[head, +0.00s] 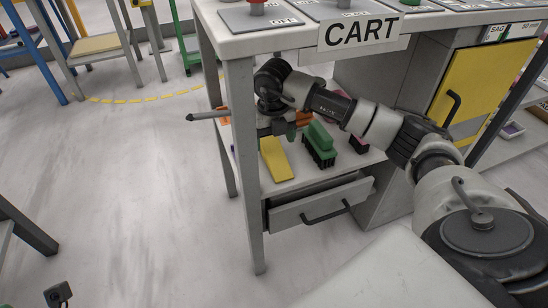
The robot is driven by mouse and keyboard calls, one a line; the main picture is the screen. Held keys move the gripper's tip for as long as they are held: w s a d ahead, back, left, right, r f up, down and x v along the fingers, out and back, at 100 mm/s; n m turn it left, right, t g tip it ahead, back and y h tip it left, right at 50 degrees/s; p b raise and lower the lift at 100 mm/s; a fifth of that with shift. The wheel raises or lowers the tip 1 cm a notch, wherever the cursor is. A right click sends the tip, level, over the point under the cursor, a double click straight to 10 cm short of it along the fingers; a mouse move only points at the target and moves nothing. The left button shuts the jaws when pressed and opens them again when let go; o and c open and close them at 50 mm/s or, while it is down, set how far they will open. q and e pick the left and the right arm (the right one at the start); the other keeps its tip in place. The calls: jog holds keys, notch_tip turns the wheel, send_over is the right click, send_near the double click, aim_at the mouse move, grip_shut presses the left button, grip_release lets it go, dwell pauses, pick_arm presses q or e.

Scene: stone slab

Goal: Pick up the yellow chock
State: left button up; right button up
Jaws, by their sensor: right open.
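The yellow chock (275,160) is a wedge-shaped piece lying on the lower shelf of the cart, above the drawer. My right gripper (277,128) is open. It reaches in from the right under the cart top, and in the picture it is just above the chock's far end. The wrist and gripper cover what lies behind that end. I cannot tell whether the fingers touch the chock. My left gripper does not show.
A green block with black bristles (318,145) stands close to the right of the chock. A darker brush (358,142) is further right. The cart's front leg (246,180) stands left of the chock, and the cart top (285,40) overhangs the shelf. A drawer (320,203) sits below.

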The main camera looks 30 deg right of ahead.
aim_at(274, 152)
jog(key=f, duration=0.1)
jog(key=f+b, duration=0.1)
jog(key=f, duration=0.1)
jog(key=f+b, duration=0.1)
jog(key=shift+s+f, duration=0.3)
jog(key=shift+f, duration=0.1)
jog(key=shift+r, duration=0.1)
jog(key=c, duration=1.1)
